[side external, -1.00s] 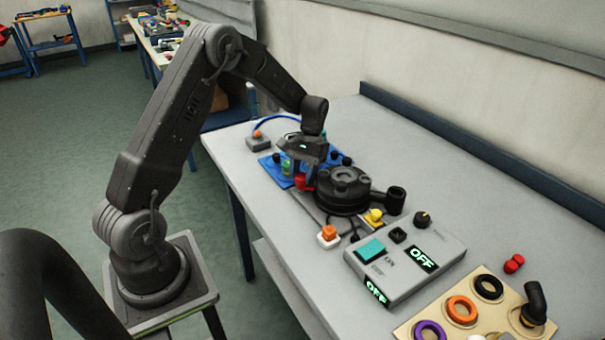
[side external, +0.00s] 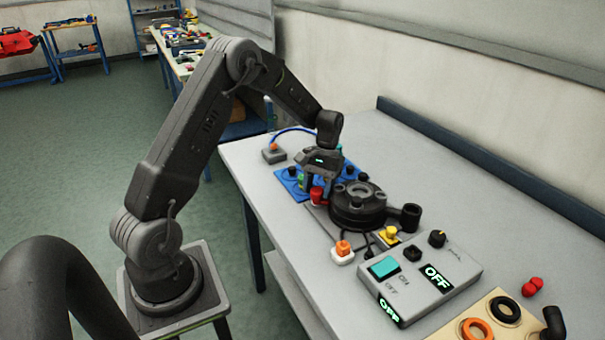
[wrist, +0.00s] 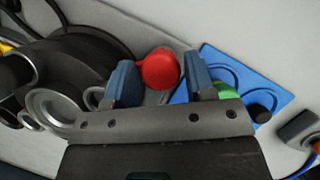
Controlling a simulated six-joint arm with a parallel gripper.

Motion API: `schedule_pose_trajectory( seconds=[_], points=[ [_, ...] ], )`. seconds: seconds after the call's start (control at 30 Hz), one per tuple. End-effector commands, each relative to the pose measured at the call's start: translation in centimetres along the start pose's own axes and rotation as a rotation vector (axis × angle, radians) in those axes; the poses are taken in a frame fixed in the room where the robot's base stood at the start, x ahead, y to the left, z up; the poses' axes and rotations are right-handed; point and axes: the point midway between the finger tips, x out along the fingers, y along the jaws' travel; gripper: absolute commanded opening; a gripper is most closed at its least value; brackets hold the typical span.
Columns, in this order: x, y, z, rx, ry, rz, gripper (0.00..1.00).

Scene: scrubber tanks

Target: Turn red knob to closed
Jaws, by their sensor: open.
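The red knob (side external: 316,196) sits at the left side of the black round tank (side external: 357,203) on the table. In the wrist view the red knob (wrist: 159,69) shows between the two blue-grey fingers of my gripper (wrist: 160,80), nearer the left finger. A gap shows between the knob and the right finger; I cannot tell whether the left finger touches it. My gripper (side external: 318,185) is open and points down over the knob in the side view. The knob's lower part and any position marks are hidden.
A blue tray (side external: 289,178) with black and green knobs lies behind the gripper. An orange button on a white base (side external: 342,252), a yellow knob (side external: 389,235) and a control box (side external: 430,283) reading OFF stand in front.

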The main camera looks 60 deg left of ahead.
Motion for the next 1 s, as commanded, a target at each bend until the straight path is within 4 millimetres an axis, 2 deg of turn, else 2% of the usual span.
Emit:
schedule_pose_trajectory(
  seconds=[0.17,0.57,0.6,1.0],
  points=[
    [0.0,-0.3,0.0,-0.257,0.0,0.107,0.5],
    [0.0,-0.4,0.3,-1.025,-0.001,0.425,0.5],
    [-0.4,-0.5,0.3,-1.075,0.003,0.449,0.5],
    [-7.6,-3.2,1.8,-1.055,0.005,0.441,0.5]
  ],
)
